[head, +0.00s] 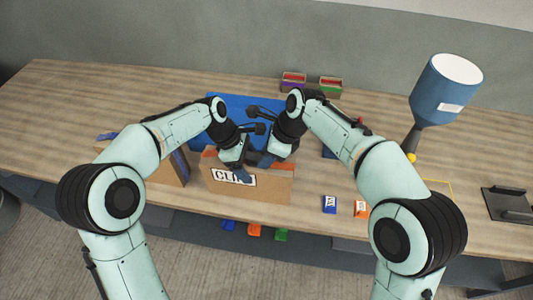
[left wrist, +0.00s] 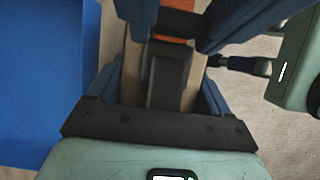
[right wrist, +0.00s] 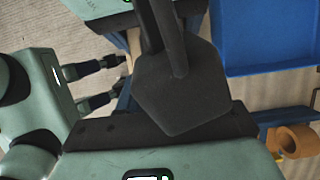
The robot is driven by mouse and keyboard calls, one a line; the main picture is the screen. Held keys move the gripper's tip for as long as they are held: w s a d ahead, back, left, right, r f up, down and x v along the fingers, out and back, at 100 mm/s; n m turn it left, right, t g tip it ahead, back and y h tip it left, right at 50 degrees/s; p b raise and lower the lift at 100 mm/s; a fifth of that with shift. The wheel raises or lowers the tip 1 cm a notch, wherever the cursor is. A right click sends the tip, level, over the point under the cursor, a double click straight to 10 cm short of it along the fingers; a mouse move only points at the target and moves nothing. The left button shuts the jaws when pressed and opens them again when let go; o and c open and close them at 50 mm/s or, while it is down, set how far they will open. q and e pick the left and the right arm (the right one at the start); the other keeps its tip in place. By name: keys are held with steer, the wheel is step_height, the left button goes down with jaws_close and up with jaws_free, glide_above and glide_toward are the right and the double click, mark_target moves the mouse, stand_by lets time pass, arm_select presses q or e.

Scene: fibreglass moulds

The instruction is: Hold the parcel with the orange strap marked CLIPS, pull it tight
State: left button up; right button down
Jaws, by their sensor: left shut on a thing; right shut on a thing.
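The cardboard parcel (head: 270,191) marked CLIPS stands at the table's front edge, its white label facing me and partly covered by my left gripper. Orange of the strap (left wrist: 176,43) shows in the left wrist view, beside dark parts. My left gripper (head: 238,172) is shut on the parcel's upper part, and its blue fingers flank the cardboard in the left wrist view. My right gripper (head: 267,161) is shut close beside it at the parcel's top, apparently on the strap. A dark flat piece (right wrist: 180,90) in the right wrist view hides the grip itself.
Another cardboard box (head: 170,168) stands left of the parcel. A blue tray (head: 233,106) lies behind it. Two small boxes (head: 293,83) stand at the back. Small packets (head: 329,204) lie right of the parcel. A blue container (head: 440,90) rises at the right. The table's far left is clear.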

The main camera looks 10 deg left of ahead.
steer(key=d, duration=0.4)
steer(key=shift+s+d, duration=0.1)
steer(key=shift+d, duration=0.25)
arm_select(q)
steer(key=shift+a, duration=0.1)
arm_select(e)
steer(key=c, duration=0.8)
jaws_free()
steer(key=shift+o, duration=0.2)
steer(key=shift+a, duration=0.1)
steer(key=v, duration=1.2)
arm_select(q)
steer(key=o, duration=1.4)
